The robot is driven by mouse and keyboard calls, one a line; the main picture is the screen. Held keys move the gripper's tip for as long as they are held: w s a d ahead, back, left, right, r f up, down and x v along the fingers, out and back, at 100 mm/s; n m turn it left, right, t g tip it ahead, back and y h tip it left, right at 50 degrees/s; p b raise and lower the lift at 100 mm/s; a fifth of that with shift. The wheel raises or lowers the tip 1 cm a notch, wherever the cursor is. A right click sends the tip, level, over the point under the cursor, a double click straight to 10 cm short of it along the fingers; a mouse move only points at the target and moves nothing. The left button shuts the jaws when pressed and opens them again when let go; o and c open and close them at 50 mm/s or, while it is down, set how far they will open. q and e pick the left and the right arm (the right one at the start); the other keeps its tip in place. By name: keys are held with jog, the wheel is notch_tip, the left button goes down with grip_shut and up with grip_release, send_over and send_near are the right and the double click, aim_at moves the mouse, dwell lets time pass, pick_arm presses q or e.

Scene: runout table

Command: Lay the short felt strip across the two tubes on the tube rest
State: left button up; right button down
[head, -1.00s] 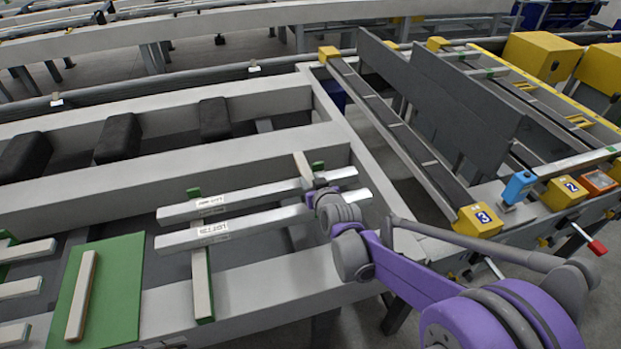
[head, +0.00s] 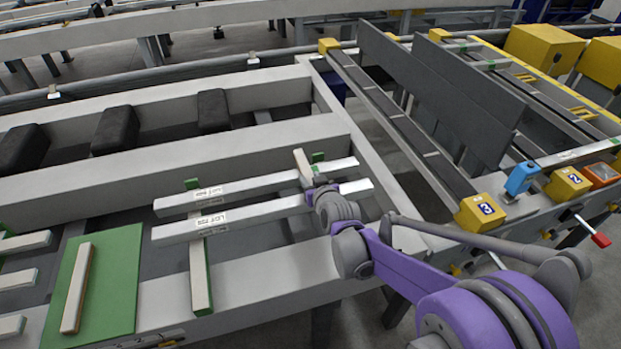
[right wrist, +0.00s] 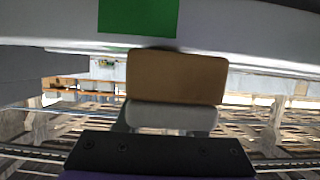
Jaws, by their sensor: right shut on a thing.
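The two grey tubes, far (head: 240,192) and near (head: 235,225), lie side by side, each with a white label, across the felt-topped bars of the tube rest (head: 201,285). My right gripper (head: 312,186) is over their right part, shut on a short pale strip, which I take as the short felt strip (head: 302,163). The strip's far end points past the far tube; its near end is hidden by the gripper. I cannot tell whether it touches the tubes. In the right wrist view its tan face (right wrist: 175,78) fills the middle. My left gripper is not in view.
Another pale strip (head: 77,288) lies on a green mat (head: 112,275) at the left. Several short pale bars (head: 20,243) are at the left edge. Dark blocks (head: 115,130) sit between the frame beams behind. Yellow numbered blocks (head: 480,214) stand on the right.

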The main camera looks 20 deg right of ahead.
jog(key=shift+f, duration=0.4)
jog(key=shift+c, duration=2.2)
grip_release()
